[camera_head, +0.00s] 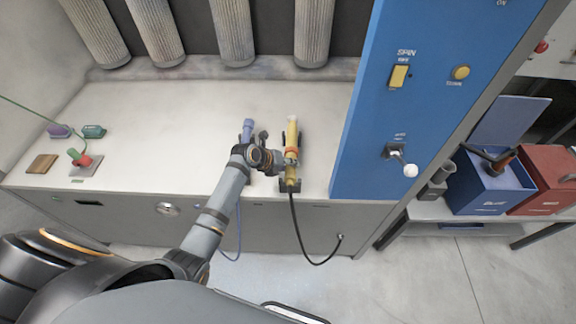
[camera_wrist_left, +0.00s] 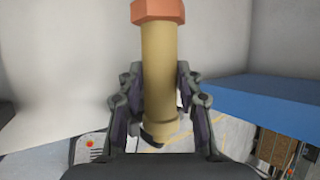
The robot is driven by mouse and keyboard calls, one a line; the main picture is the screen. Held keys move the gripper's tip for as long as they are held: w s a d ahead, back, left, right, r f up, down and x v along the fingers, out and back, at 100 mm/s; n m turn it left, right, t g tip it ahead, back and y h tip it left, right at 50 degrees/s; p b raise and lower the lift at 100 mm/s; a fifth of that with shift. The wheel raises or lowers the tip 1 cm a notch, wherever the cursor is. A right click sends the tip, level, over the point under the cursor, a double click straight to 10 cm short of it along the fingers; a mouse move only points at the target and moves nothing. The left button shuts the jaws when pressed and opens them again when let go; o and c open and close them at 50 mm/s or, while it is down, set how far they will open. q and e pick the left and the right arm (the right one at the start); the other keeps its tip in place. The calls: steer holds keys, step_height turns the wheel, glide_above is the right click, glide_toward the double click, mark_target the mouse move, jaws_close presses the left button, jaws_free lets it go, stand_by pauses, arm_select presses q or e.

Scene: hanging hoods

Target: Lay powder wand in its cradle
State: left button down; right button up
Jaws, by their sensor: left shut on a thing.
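The powder wand, yellow with a white tip (camera_head: 292,128) and a red-orange collar, is at the front of the white bench. My left gripper (camera_head: 284,160) is shut on it just below the collar. In the left wrist view the wand's tan-yellow barrel (camera_wrist_left: 160,75) stands between both fingers of my gripper (camera_wrist_left: 161,100), with the orange collar at the top. A dark cradle (camera_head: 290,187) shows at the wand's lower end by the bench's front edge. I cannot tell whether the wand rests in it. A black hose hangs from the wand's lower end.
A blue-purple wand (camera_head: 247,128) with a blue hose stands just left, partly hidden by my arm. A blue control panel (camera_head: 425,90) rises close on the right. Grey ribbed filters (camera_head: 232,32) hang at the back. The bench's left-middle (camera_head: 165,130) is clear.

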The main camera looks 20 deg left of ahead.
arm_select(q)
steer(key=shift+r, duration=0.1)
steer(key=c, duration=1)
jaws_free()
steer(key=shift+o, duration=0.9)
steer(key=shift+s, duration=0.1)
steer(key=v, duration=1.2)
